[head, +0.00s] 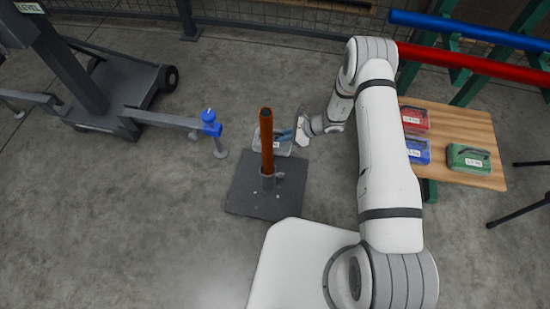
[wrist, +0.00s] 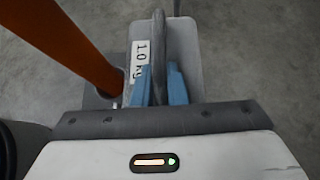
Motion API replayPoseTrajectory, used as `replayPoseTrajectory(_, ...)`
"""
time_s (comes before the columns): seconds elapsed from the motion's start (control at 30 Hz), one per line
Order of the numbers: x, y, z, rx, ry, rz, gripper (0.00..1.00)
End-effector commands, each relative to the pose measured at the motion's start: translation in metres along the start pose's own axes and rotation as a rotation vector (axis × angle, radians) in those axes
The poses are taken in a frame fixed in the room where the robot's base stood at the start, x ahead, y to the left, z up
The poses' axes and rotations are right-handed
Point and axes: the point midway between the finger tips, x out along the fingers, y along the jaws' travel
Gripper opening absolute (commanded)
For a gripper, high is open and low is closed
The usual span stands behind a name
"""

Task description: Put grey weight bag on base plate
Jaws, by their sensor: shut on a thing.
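The grey weight bag (head: 281,150), with a white 1.0 kg label, is at the far side of the orange post (head: 267,140), which hides part of it in the head view. My gripper (head: 284,134) is shut on its handle. In the wrist view the two blue fingers (wrist: 160,86) are on both sides of the handle of the bag (wrist: 182,42). The dark square base plate (head: 250,200) lies on the floor with the post standing on it. The bag appears at the plate's far edge; I cannot tell its height.
A wooden bench (head: 465,120) at right holds a red bag (head: 414,118), a blue bag (head: 418,150) and a green bag (head: 469,158). A grey wheeled stand (head: 125,85) with a blue clamp (head: 209,122) is at left. The plate's front part is bare.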

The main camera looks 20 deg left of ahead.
Motion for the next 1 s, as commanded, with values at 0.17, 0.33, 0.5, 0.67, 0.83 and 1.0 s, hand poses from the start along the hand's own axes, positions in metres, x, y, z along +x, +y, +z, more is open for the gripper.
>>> replayPoseTrajectory(0.17, 0.022, 0.002, -0.026, -0.002, -0.002, 0.006, 0.0)
replayPoseTrajectory(0.33, 0.046, 0.001, -0.059, -0.003, -0.002, 0.006, 0.0)
replayPoseTrajectory(0.5, 0.067, 0.0, -0.087, -0.003, -0.002, 0.006, 0.0)
replayPoseTrajectory(0.67, 0.079, -0.001, -0.101, -0.004, -0.002, 0.005, 0.0)
replayPoseTrajectory(0.83, 0.082, -0.001, -0.106, -0.004, -0.002, 0.005, 0.0)
replayPoseTrajectory(1.0, 0.093, -0.001, -0.121, -0.003, -0.002, 0.006, 0.0)
